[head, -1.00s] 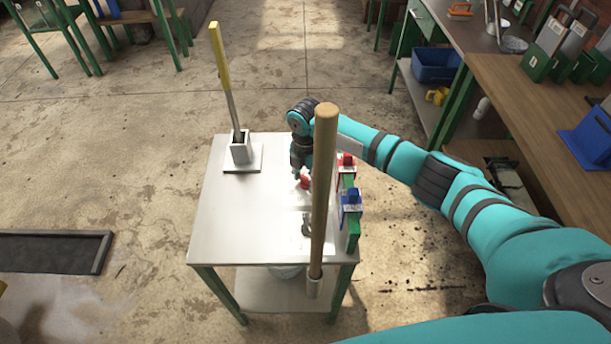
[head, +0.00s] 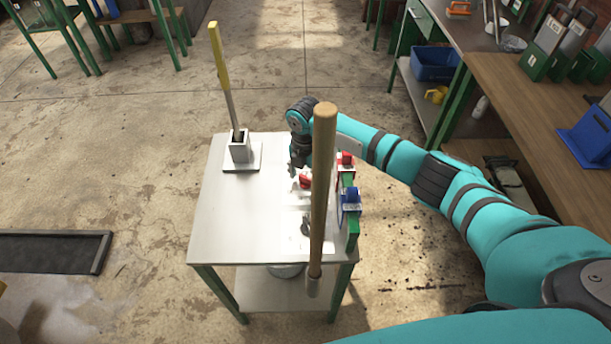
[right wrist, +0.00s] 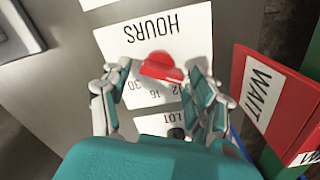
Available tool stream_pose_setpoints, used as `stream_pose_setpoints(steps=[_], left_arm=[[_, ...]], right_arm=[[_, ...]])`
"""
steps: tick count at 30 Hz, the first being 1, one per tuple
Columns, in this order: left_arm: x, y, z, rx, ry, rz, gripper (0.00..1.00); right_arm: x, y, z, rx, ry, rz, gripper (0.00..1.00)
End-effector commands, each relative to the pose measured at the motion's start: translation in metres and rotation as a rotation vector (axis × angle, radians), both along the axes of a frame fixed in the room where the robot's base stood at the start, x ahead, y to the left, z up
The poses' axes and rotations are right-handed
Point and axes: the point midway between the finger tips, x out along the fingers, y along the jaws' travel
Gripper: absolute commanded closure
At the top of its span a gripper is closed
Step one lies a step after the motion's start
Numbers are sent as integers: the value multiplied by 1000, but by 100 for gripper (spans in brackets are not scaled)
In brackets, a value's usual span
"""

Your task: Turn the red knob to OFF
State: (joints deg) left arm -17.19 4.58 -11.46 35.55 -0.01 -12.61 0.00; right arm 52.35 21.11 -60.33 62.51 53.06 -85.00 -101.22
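The red knob (head: 305,182) sits on a white label plate on the metal table top. In the right wrist view the red knob (right wrist: 162,67) stands over a plate marked HOURS (right wrist: 155,35), with 12, 16 and 30 partly readable. My right gripper (right wrist: 162,72) is open, with one fingertip on each side of the knob. A small gap shows on the left; I cannot tell whether the right fingertip touches. In the head view my right gripper (head: 297,168) is just above and left of the knob. No OFF mark is readable. My left gripper is not in view.
A wooden-handled lever (head: 323,190) rises at the table's (head: 235,225) front right. A yellow-handled lever (head: 222,80) stands at its back left.

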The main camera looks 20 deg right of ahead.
Motion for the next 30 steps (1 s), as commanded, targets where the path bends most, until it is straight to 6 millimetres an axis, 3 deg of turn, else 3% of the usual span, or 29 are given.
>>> stream_pose_setpoints(steps=[11, 14, 24, 30], left_arm=[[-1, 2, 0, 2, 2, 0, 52], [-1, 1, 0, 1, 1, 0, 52], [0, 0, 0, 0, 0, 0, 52], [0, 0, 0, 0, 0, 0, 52]], right_arm=[[0, 0, 4, 0, 0, -2, 33], [0, 0, 16, 1, -1, -2, 33], [1, 0, 87, 0, -1, 0, 33], [0, 0, 113, -1, 1, -1, 33]])
